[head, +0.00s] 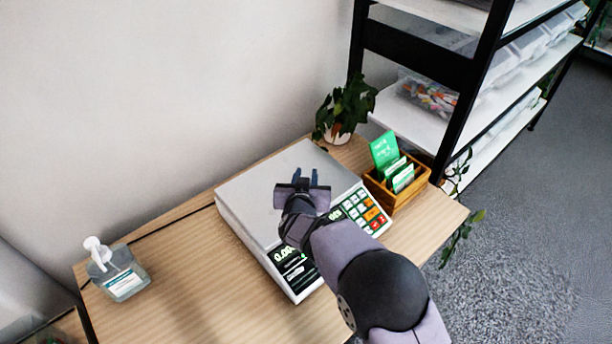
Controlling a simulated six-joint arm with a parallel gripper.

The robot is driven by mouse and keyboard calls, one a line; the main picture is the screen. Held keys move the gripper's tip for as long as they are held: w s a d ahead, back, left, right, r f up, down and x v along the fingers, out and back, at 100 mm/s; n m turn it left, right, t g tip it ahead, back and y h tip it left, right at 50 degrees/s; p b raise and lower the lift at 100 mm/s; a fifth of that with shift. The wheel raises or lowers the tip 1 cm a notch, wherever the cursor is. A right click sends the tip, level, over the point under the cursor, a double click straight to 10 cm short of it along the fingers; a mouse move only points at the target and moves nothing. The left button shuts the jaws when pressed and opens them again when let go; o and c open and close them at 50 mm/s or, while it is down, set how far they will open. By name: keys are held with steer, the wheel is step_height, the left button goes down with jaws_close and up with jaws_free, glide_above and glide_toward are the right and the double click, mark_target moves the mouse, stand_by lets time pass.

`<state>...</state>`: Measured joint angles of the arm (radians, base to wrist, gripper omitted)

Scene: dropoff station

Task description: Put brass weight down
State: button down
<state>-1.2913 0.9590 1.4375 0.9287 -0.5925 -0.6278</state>
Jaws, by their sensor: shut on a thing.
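I cannot tell the gap between the gripper and the plate. The bare part of the plate is empty. The scale's display (286,255) is partly covered by my arm and seems to show zeros.
A wooden card box (397,188) with green cards stands right of the scale, and a potted plant (343,112) behind it. A sanitizer bottle (117,272) is at the left. The wooden table (190,285) is clear in front. A black-framed shelf (420,130) stands behind right.

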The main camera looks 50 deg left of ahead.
steer(key=c, duration=1.9)
jaws_free()
steer(key=shift+f, duration=0.2)
steer(key=o, duration=0.4)
steer(key=shift+o, duration=0.2)
steer(key=shift+r, duration=0.15)
steer(key=shift+r, duration=0.1)
steer(key=b+v, duration=0.1)
steer(key=v, duration=1.1)
